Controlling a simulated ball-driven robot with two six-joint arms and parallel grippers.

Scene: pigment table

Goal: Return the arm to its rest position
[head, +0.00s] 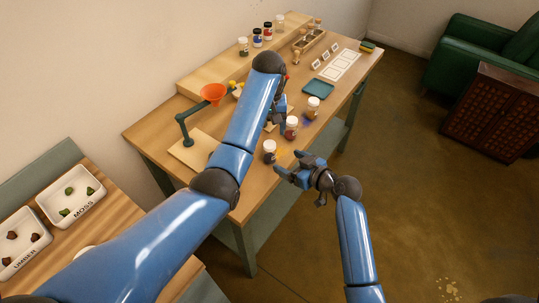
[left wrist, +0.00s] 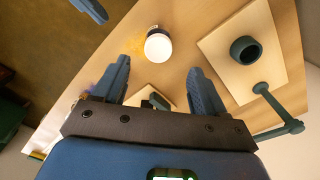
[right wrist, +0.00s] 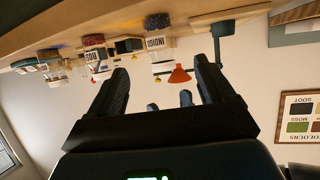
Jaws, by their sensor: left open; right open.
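My left arm reaches across the table, and its gripper (head: 279,116) is partly hidden behind my own forearm in the head view. In the left wrist view the left gripper (left wrist: 160,75) has its fingers apart with nothing between them, above the table. A white-lidded jar (left wrist: 158,45) stands beyond the fingertips. My right gripper (head: 290,167) is open and empty at the table's front edge, close to a white-lidded jar (head: 269,152). In the right wrist view the right gripper's fingers (right wrist: 163,72) are apart, with jars and an orange funnel (right wrist: 180,75) beyond them.
Two more jars (head: 291,127) (head: 313,108) stand along the table (head: 255,190), with yellow and blue powder nearby. A teal tray (head: 318,88) lies further back. The funnel stand (head: 183,130) is left of my left forearm. Open floor (head: 430,200) lies to the right.

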